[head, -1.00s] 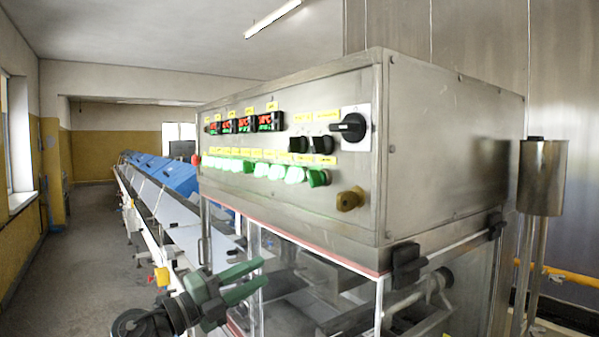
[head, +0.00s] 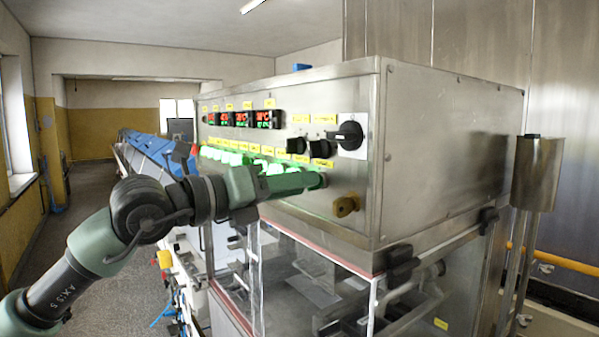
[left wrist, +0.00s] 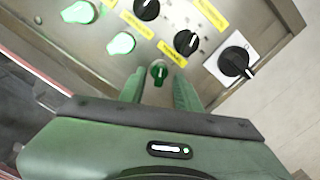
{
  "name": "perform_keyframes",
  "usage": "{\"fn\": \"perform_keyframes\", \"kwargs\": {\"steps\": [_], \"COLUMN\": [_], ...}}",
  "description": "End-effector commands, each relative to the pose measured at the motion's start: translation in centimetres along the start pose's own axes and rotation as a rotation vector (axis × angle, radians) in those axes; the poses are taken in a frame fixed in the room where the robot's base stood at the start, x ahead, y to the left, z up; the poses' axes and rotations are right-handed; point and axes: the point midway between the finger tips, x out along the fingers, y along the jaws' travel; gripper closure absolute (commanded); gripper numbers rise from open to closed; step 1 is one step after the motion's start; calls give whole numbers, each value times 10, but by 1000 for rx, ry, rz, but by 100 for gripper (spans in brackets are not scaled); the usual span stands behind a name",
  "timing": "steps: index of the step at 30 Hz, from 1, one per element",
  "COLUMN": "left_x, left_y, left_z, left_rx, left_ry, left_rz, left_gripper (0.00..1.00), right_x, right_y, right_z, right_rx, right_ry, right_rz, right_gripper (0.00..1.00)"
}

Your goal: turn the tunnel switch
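The control panel carries a row of lit green switches, with yellow labels too small to read, so I cannot tell which label names the tunnel switch. A dark green knob (left wrist: 159,73) at the right end of the row shows in the left wrist view between the fingers of my left gripper (left wrist: 159,86). The fingers are apart, with a gap on each side of the knob. In the head view my left gripper (head: 318,181) reaches from the left along the panel and hides this knob and part of the row. My right gripper is not in view.
Two black knobs (head: 318,147) sit just above the fingertips. A large black rotary switch (head: 349,136) is to their right and a brass-coloured knob (head: 345,205) below it. A clear guard (head: 310,270) is under the panel. A blue conveyor (head: 150,152) runs behind left.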

Motion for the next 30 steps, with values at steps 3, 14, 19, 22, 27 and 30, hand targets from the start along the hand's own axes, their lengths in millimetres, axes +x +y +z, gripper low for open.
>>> {"fn": "perform_keyframes", "kwargs": {"steps": [3, 14, 19, 22, 27, 30], "left_x": [8, 9, 9, 9, 8, 8], "left_y": [0, 0, 0, 1, 2, 2], "left_z": [0, -1, -1, -1, -2, -3], "left_rx": [0, 0, 0, 4, 36, 78], "left_ry": [0, 0, 0, 0, -1, -2], "left_rz": [0, 0, 0, 0, 0, 0], "left_gripper": [67, 92, 100, 100, 100, 100], "right_x": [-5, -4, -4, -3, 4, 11], "right_y": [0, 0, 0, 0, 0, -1], "right_z": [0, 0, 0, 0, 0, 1], "right_rx": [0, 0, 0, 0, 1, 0], "right_ry": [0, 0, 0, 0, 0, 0], "right_rz": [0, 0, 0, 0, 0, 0], "right_gripper": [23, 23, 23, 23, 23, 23]}}
